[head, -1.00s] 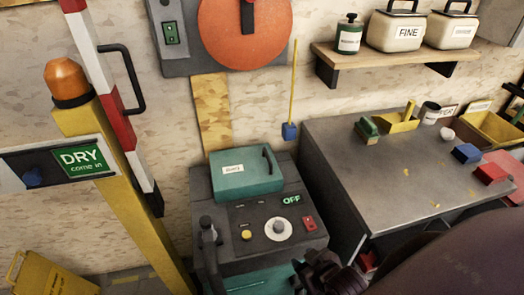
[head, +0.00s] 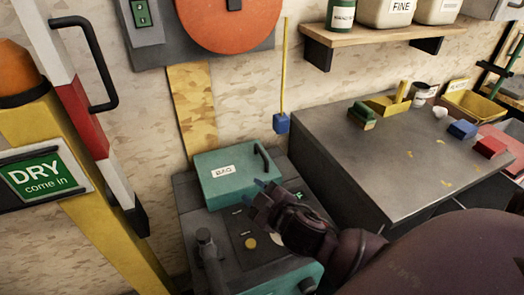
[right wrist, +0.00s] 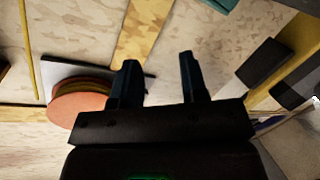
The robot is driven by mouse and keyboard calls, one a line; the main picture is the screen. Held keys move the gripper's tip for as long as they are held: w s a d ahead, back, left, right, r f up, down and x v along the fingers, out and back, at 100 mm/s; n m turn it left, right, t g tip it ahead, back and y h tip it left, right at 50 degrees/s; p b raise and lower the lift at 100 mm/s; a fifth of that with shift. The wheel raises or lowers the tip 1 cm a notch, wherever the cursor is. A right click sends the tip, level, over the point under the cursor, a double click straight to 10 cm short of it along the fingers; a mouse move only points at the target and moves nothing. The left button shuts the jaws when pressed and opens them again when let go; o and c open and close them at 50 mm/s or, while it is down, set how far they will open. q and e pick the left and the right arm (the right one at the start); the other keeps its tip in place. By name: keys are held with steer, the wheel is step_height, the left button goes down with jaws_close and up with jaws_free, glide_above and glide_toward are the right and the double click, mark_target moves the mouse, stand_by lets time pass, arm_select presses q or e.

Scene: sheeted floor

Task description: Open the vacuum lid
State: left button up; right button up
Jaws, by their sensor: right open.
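The vacuum (head: 185,219) is a dark grey box machine in the lower middle of the head view. Its teal lid (head: 224,182) has a white label and lies flat and closed on top. A dark handle (head: 262,158) stands at the lid's right edge. My right gripper (head: 262,190) is open over the control panel, just in front of the lid's right part and apart from the handle in the picture. Its two fingers show empty in the right wrist view (right wrist: 157,75). My right arm hides part of the panel. My left gripper is not in view.
A grey workbench (head: 350,170) with small blocks and a yellow tray stands to the right. A yellow post (head: 100,215) with a DRY sign (head: 40,175) stands left. A shelf (head: 380,42) and an orange disc (head: 225,22) are on the wall behind.

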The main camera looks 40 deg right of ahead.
steer(key=w+a+r+n+g+y, duration=0.35)
steer(key=n+y, duration=0.35)
steer(key=n, duration=0.3)
steer(key=w+a+r+n+g+y, duration=0.25)
steer(key=w+a+n+y, duration=0.2)
steer(key=n+y, duration=0.45)
steer(key=w+d+r+n+g+h, duration=0.25)
steer(key=d+g+h, duration=0.35)
steer(key=d, duration=0.5)
steer(key=w+d+r+n+g+h, duration=0.1)
steer(key=w+d+n+g+h, duration=0.2)
steer(key=d+h, duration=0.65)
steer(key=shift+n+y, duration=0.55)
steer(key=shift+y, duration=0.3)
steer(key=f, duration=0.3)
steer(key=f+b, duration=0.1)
steer(key=f, duration=0.6)
steer(key=shift+s+a+f, duration=0.2)
steer(key=shift+a+f, duration=0.05)
steer(key=shift+f, duration=0.15)
jaws_close()
